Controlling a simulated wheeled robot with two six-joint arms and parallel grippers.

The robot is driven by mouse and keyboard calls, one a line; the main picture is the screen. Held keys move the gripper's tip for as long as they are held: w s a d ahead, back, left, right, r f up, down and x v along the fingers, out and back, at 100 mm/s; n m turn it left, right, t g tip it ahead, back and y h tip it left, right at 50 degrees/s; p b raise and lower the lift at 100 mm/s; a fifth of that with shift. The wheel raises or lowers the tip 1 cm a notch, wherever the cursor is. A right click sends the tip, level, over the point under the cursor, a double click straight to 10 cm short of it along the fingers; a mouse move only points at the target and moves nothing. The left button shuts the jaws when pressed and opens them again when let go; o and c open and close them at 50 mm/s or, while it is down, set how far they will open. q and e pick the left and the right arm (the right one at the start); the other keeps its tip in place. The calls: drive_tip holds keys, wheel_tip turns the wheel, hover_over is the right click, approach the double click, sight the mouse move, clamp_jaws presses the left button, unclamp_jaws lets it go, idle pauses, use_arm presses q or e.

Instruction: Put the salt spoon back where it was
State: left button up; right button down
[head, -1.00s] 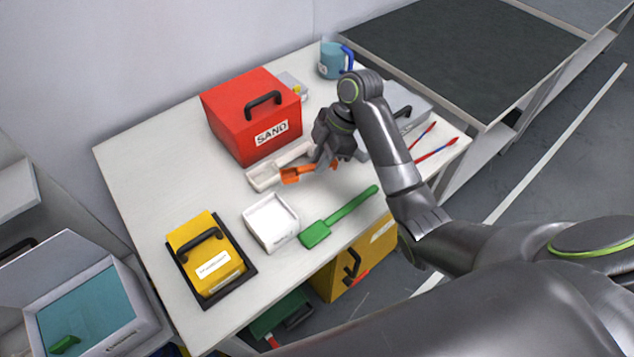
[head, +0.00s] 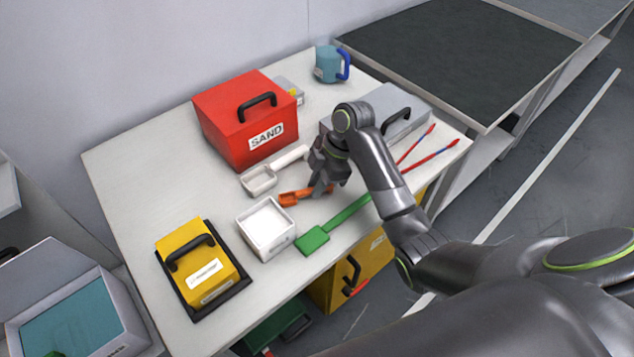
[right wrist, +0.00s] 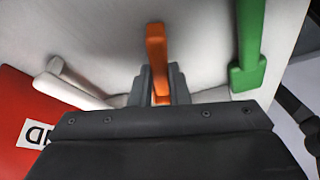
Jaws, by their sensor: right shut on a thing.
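An orange spoon (head: 289,199) is in my right gripper (head: 324,188), its scoop pointing left. The fingers are shut around its handle; the orange handle also shows between the fingers in the right wrist view (right wrist: 156,48). The spoon is low over the table, between a white scoop (head: 259,180) and a green scoop (head: 314,240); I cannot tell whether it touches the table. Part of the handle is hidden by the gripper. No readable label says which spoon is the salt one. My left gripper is not in view.
An open white box (head: 265,229) stands just left of the green scoop. A red SAND box (head: 226,125) stands behind, a grey case (head: 378,112) behind my arm, and red-blue sticks (head: 431,154) to the right. A yellow box (head: 193,262) stands front left. The table's left part (head: 140,170) is clear.

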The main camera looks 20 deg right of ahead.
drive_tip(key=c, duration=1.4)
unclamp_jaws()
drive_tip(key=shift+f, duration=0.1)
drive_tip(key=v, duration=0.6)
drive_tip(key=shift+w+a, duration=0.1)
drive_tip(key=p+v, duration=0.6)
drive_tip(key=shift+r, duration=0.25)
